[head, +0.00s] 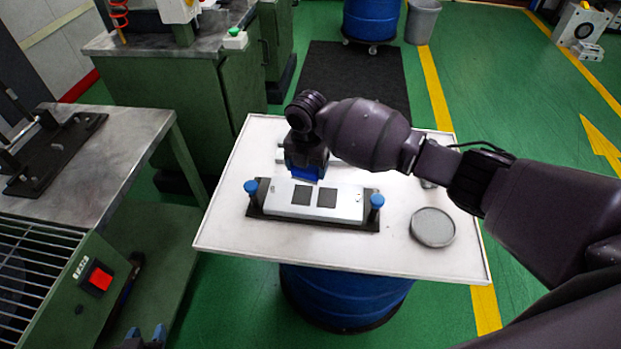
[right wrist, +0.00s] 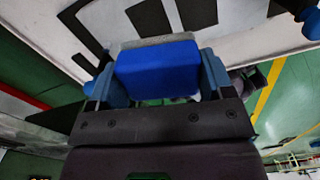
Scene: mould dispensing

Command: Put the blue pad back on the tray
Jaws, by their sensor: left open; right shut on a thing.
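The blue pad (right wrist: 158,72), a blue block with a grey face, sits between the two blue fingers of my right gripper (right wrist: 156,80) in the right wrist view. In the head view my right gripper (head: 305,168) points down over the white tray (head: 300,248), just behind the silver mould block (head: 340,200); the pad is mostly hidden there. I cannot tell whether the pad touches the tray. My left gripper (head: 143,338) is at the bottom edge of the head view, open, with only its blue tips showing, away from the tray.
The mould block lies on a black base with blue knobs (head: 251,187) at both ends. A round grey dish (head: 432,227) stands to the right on the tray. A blue drum (head: 345,297) is beneath. A green machine (head: 95,285) with a red button is on the left.

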